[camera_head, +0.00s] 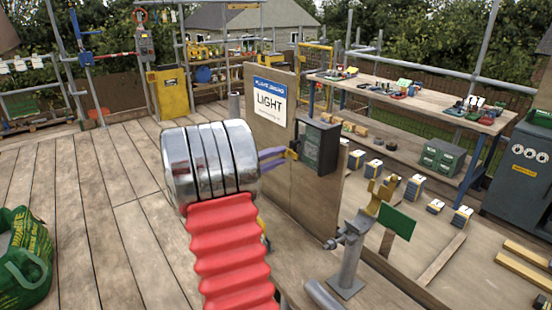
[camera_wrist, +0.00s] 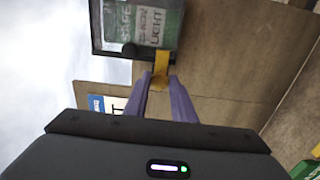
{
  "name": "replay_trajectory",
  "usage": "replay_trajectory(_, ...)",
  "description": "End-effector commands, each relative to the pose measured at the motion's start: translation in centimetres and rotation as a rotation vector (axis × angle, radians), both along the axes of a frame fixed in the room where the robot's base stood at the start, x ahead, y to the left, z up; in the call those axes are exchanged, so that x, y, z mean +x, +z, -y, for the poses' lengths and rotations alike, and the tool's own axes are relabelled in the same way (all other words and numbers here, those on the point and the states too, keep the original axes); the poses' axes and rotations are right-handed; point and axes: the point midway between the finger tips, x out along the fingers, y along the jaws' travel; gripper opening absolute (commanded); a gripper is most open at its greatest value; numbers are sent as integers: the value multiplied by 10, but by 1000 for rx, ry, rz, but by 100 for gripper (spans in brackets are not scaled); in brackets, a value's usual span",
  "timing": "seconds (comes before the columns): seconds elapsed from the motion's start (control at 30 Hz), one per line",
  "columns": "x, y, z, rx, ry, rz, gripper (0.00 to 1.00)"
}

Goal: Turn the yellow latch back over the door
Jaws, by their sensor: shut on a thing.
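A dark box with a greenish glazed door (camera_head: 311,146) is fixed to a plywood board; the door shows close up in the wrist view (camera_wrist: 155,22). The door looks closed. The yellow latch (camera_wrist: 162,62) is at the box's edge, and a bit of it shows in the head view (camera_head: 293,153). My gripper (camera_wrist: 160,83) has its two purple fingers shut on the latch's free end; it also shows from the side in the head view (camera_head: 286,155). I cannot tell whether the latch overlaps the door.
The plywood board (camera_head: 272,145) carries a sign reading LIGHT (camera_head: 269,102). A metal stand with a yellow fork (camera_head: 374,200) and a green plate (camera_head: 397,222) are in front of the box at right. A workbench (camera_head: 420,98) with tools is behind. Floor at left is mostly clear.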

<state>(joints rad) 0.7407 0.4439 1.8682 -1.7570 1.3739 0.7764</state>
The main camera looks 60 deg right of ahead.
Motion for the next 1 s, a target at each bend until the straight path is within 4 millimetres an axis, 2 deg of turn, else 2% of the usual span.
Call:
replay_trajectory(0.27, -1, -4, -1, 8, -2, 0, 1)
replay_trajectory(0.3, -1, -4, -1, 9, -2, -1, 25)
replay_trajectory(0.53, -1, -3, -1, 6, -2, 0, 41)
replay_trajectory(0.83, 0, -2, -1, 4, -1, 0, 41)
replay_trajectory(1.0, 5, -1, -11, 4, -1, 0, 41)
